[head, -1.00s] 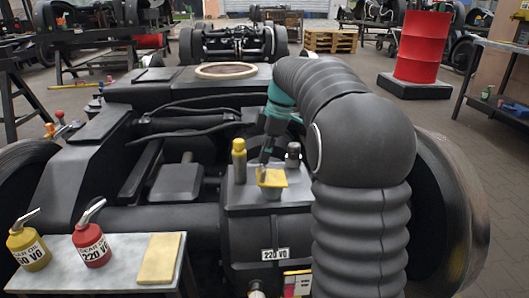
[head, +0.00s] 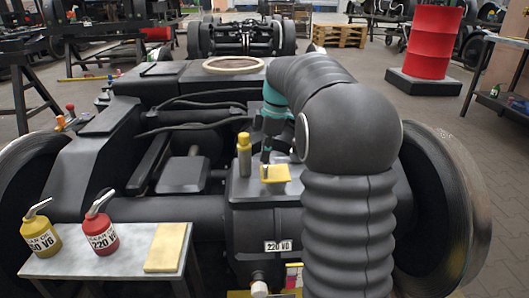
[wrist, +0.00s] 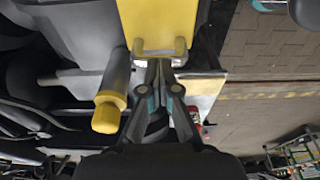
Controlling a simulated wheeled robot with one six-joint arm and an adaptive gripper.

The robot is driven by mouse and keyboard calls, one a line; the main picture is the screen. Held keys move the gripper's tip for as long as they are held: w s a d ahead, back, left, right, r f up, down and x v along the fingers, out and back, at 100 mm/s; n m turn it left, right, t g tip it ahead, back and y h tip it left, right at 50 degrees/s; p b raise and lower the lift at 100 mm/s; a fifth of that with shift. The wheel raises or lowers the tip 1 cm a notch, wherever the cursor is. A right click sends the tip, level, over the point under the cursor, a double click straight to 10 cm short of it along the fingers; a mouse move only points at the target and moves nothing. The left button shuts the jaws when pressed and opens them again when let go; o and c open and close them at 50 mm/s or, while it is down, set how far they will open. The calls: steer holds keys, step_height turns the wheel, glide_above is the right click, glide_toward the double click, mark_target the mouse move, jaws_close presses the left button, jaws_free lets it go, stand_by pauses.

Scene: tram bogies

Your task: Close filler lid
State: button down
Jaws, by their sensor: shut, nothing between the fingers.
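The yellow filler lid (head: 275,174) is a square plate on top of the dark gearbox housing (head: 262,218). It looks nearly flat in the head view; I cannot tell whether it is fully seated. In the wrist view a yellow plate (wrist: 158,20), which looks like the lid, fills the top centre. My gripper (head: 265,163) reaches down at the lid's back left edge. In the wrist view my gripper (wrist: 158,66) is shut and empty, its fingertips at the plate's lower lip. I cannot tell whether they touch it.
A yellow-capped cylinder (head: 244,155) stands left of the lid; it also shows in the wrist view (wrist: 106,115). A metal table (head: 110,252) at front left bears yellow and red oil cans and a yellow pad (head: 167,247). A wheel (head: 450,215) stands at right.

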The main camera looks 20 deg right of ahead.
steer(key=shift+a+r+p, duration=0.1)
steer(key=shift+r+p, duration=0.85)
steer(key=shift+p, duration=0.15)
step_height(320, 180, up, 13)
steer(key=p, duration=0.4)
steer(key=m+t+h, duration=0.1)
steer(key=m, duration=0.9)
glide_above(271, 179)
step_height(271, 179, down, 7)
steer(key=s+a+f+m+t, duration=0.1)
steer(key=s+a, duration=0.2)
steer(key=s, duration=0.5)
steer(key=s+a+f+m+t, duration=0.1)
steer(key=s+a, duration=0.3)
steer(key=s, duration=0.5)
steer(key=s+a+f+m+t, duration=0.2)
steer(key=s+a, duration=0.2)
steer(key=s, duration=0.5)
steer(key=shift+s+f+h, duration=0.2)
steer(key=shift+h, duration=0.2)
